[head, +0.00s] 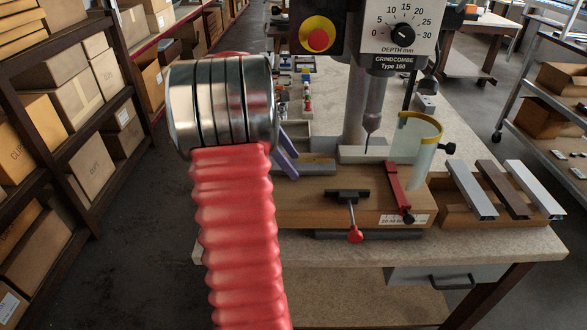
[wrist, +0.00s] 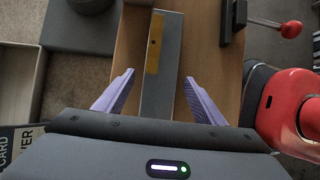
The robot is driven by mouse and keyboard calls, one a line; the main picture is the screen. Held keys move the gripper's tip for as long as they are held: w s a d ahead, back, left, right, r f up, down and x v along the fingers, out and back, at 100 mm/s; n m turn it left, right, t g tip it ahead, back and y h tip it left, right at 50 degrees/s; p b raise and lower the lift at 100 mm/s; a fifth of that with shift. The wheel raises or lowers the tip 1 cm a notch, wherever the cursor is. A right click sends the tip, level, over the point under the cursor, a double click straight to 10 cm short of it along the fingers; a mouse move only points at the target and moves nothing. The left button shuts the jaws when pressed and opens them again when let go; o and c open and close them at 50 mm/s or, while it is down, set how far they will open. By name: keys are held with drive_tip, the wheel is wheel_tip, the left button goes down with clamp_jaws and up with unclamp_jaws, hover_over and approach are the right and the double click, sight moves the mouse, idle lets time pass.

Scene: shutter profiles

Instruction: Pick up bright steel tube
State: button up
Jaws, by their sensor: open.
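The profiles lie side by side on a wooden rack at the right of the bench in the head view: a light silver tube (head: 472,190), a brown one (head: 503,189) and a pale silver one (head: 534,188). I cannot tell which of the two silvery ones is the bright steel tube. My gripper (head: 287,155), with purple fingers, is far left of the rack, by the drill base; the red sleeved arm partly hides it. In the wrist view my gripper (wrist: 159,77) is open, with a grey bar (wrist: 158,95) with a yellowish patch showing between its fingers.
A drill press (head: 375,95) stands at mid-bench on a wooden base (head: 310,205). A black clamp with a red knob (head: 356,235), a red lever (head: 397,188) and a clear yellow-rimmed guard (head: 427,150) stand between my gripper and the rack. Shelves of boxes (head: 75,105) line the left.

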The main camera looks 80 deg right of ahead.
drive_tip(key=shift+c, duration=0.2)
idle(0.3)
drive_tip(key=c, duration=1.5)
